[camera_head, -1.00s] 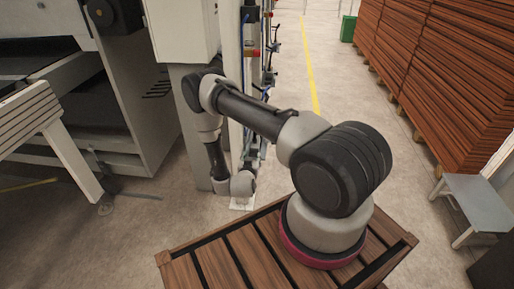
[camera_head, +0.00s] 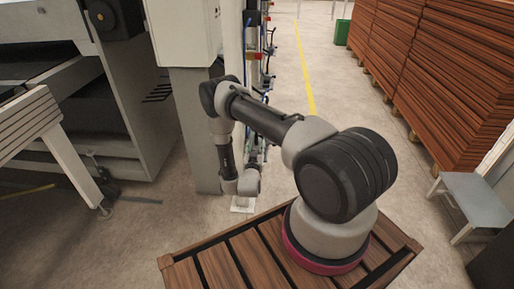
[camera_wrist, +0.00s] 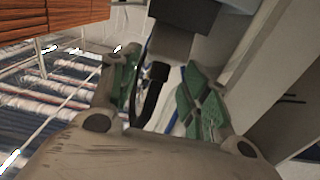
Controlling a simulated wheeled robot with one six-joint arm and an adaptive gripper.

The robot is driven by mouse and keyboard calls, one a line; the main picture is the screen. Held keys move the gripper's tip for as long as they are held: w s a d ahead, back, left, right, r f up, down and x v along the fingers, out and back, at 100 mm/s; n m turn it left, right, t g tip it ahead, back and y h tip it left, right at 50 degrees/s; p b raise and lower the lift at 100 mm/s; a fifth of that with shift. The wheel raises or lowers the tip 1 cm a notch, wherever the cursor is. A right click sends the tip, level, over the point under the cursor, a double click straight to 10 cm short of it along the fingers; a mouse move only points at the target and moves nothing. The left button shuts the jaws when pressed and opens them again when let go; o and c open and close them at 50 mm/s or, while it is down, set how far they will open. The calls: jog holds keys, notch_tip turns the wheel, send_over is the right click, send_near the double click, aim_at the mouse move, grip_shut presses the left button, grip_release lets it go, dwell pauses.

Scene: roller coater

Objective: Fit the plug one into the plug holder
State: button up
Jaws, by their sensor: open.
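In the wrist view my gripper (camera_wrist: 158,88) is open, with green pads on its two fingers. A black plug-like piece with a dark cable (camera_wrist: 152,98) shows between the fingers, nearer the left one; I cannot tell whether it touches either. It may be plug one. A dark grey box-shaped part (camera_wrist: 186,28) lies just beyond it; I cannot tell whether it is the plug holder. In the head view my gripper is hidden behind my wrist, beside the light machine column.
The machine column (camera_head: 194,130) stands close left of my arm. Several fittings with blue and red parts (camera_head: 266,60) line its far side. Stacked reddish-brown boards (camera_head: 440,80) and a grey step (camera_head: 474,200) are at right. The floor aisle between is clear.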

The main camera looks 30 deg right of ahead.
jog(key=x, duration=0.5)
jog(key=shift+f, duration=0.1)
grip_shut()
